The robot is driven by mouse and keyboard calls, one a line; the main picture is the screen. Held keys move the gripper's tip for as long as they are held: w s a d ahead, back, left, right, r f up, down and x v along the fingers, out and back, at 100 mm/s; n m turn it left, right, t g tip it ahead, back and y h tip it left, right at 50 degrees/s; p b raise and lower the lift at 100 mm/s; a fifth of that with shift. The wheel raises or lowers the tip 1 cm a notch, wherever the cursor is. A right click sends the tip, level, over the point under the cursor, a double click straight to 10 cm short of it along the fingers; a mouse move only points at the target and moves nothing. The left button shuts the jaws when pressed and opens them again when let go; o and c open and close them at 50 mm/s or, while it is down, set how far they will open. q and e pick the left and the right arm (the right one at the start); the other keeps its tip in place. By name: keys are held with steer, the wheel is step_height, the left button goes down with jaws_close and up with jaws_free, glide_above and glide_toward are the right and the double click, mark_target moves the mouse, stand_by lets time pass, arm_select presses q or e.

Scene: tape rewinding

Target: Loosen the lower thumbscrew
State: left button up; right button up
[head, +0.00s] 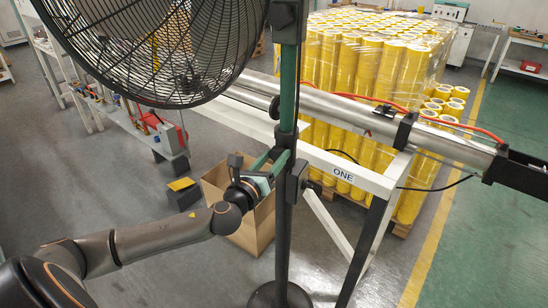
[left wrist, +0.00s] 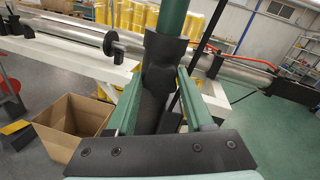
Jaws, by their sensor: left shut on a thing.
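The fan stand's green upper pole (head: 288,85) goes down into a dark lower tube (head: 283,235), with a dark clamp collar at the joint; this collar (left wrist: 165,55) fills the middle of the left wrist view. My left gripper (head: 284,160) reaches in from the left at the collar's height. In the left wrist view its two green fingers (left wrist: 161,88) lie either side of a dark part at the collar, shut on it. This is likely the lower thumbscrew, but its shape is hidden between the fingers. My right gripper is not in view.
The black fan cage (head: 160,45) hangs above my left arm. An open cardboard box (head: 258,230) stands behind the gripper. A white frame marked ONE (head: 343,174) and a metal roller (head: 350,108) pass behind the pole. Yellow rolls (head: 390,65) stand beyond.

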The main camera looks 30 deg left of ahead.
arm_select(q)
jaws_close()
